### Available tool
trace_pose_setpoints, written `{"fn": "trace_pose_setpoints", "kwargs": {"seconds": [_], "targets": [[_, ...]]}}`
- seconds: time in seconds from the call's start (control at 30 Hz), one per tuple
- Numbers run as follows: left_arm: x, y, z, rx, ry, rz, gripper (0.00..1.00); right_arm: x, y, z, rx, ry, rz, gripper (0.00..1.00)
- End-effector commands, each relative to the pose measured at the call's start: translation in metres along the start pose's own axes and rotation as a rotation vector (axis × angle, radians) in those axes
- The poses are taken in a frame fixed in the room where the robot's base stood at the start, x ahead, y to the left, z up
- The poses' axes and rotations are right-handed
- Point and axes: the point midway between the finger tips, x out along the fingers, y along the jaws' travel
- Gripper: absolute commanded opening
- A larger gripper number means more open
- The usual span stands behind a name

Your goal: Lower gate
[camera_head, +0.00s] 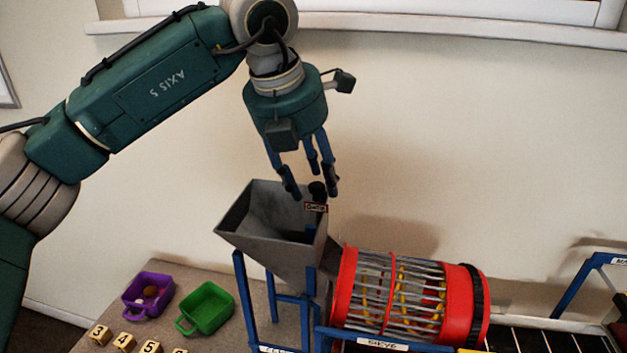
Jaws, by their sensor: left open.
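A grey metal hopper (262,228) stands on a blue frame. At its right rim is a small label (316,207), its text too small to read surely, perhaps naming the gate. A black knob (318,191) rises just above the label. My left gripper (312,186) hangs fingers-down over that rim, open. Its blue fingers with dark tips are spread around the knob; I cannot tell whether they touch it. The gate plate itself is not clearly visible. My right gripper is not in view.
A red-ended barred drum (392,295) lies right of the hopper, with a roller conveyor (545,341) beyond. A purple bin (148,294) with small round items, an empty green bin (207,307) and numbered blocks (125,342) are on the table at left. A windowsill runs above.

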Motion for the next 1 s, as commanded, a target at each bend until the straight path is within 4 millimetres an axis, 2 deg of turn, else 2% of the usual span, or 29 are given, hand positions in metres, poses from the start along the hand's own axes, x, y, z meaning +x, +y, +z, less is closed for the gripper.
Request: {"fn": "trace_pose_setpoints", "kwargs": {"seconds": [0.3,0.5,0.7,1.0], "targets": [[-0.066,0.001,0.001,-0.001,-0.003,0.001,0.42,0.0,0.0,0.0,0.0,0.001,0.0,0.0],[-0.098,0.001,0.001,-0.001,-0.001,0.0,0.42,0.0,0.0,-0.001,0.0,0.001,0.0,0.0],[-0.109,0.0,0.0,-0.001,0.001,-0.001,0.42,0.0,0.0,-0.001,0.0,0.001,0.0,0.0],[-0.109,0.0,0.0,0.0,0.001,-0.001,0.42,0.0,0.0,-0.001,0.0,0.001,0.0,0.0]]}}
